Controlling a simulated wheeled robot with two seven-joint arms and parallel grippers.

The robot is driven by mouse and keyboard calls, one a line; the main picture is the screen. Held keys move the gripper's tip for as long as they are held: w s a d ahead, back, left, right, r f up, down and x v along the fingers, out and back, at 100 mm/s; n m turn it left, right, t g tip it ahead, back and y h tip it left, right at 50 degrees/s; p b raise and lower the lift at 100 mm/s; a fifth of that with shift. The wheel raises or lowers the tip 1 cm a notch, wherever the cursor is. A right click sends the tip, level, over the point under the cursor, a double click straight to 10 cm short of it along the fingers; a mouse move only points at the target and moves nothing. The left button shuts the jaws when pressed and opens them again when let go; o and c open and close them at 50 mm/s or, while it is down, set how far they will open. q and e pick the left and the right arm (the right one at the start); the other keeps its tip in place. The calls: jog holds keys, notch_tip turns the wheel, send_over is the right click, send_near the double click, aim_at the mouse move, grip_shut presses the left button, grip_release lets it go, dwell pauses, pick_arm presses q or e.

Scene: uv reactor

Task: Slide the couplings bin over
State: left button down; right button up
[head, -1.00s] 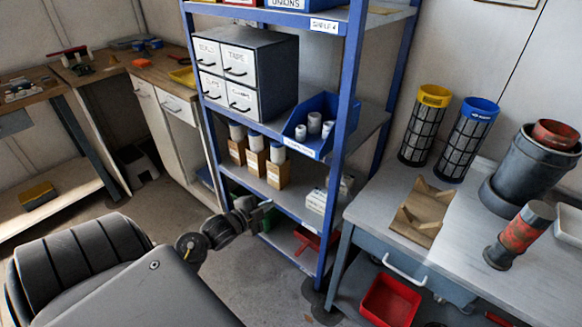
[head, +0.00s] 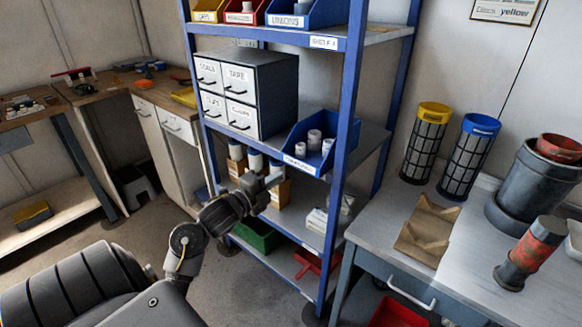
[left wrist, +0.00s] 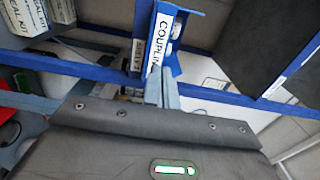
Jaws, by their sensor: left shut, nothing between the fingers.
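The couplings bin (head: 299,164) is a blue open-front bin with several white cylindrical couplings in it. It sits on the middle shelf, right of the drawer cabinet. In the left wrist view the bin (left wrist: 161,42) shows its COUPLING label just beyond my fingertips. My left gripper (head: 276,179) is shut and empty, in front of the shelf rack, below and left of the bin's front. In the left wrist view its fingers (left wrist: 163,90) point toward the label; whether they touch it cannot be told. My right gripper is not in view.
A white-fronted drawer cabinet (head: 231,100) stands left of the bin. Boxes with white-topped items (head: 237,165) stand on the shelf below, behind my gripper. A blue rack post (head: 346,130) rises at the bin's right. A workbench (head: 390,255) stands further right.

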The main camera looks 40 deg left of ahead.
aim_at(298, 163)
pick_arm(q)
jog(key=w, duration=0.6)
jog(key=shift+w+p, duration=0.3)
jog(key=shift+p, duration=0.05)
jog(key=shift+w, duration=0.35)
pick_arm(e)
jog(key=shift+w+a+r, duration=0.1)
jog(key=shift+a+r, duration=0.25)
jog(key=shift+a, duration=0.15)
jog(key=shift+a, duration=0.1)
